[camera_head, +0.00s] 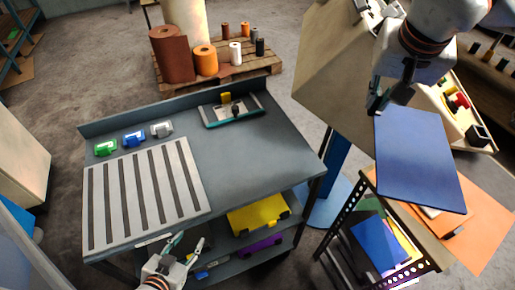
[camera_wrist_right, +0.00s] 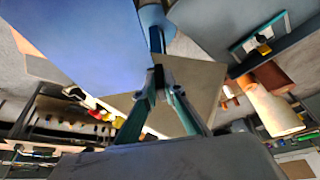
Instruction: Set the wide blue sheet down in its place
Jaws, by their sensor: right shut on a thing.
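The wide blue sheet (camera_head: 420,160) hangs in the air at the right of the head view. My right gripper (camera_head: 378,102) is shut on its upper left corner area. In the right wrist view the sheet (camera_wrist_right: 75,45) fills the upper left, and the gripper's fingertips (camera_wrist_right: 158,78) meet at its edge. Below the sheet in the head view stands a rack (camera_head: 345,240) with coloured sheets, among them another blue sheet (camera_head: 378,243). An orange sheet (camera_head: 485,225) shows partly behind the held sheet. My left gripper (camera_head: 186,246) is open and empty at the workbench's front edge.
The bench's right half is mostly clear.

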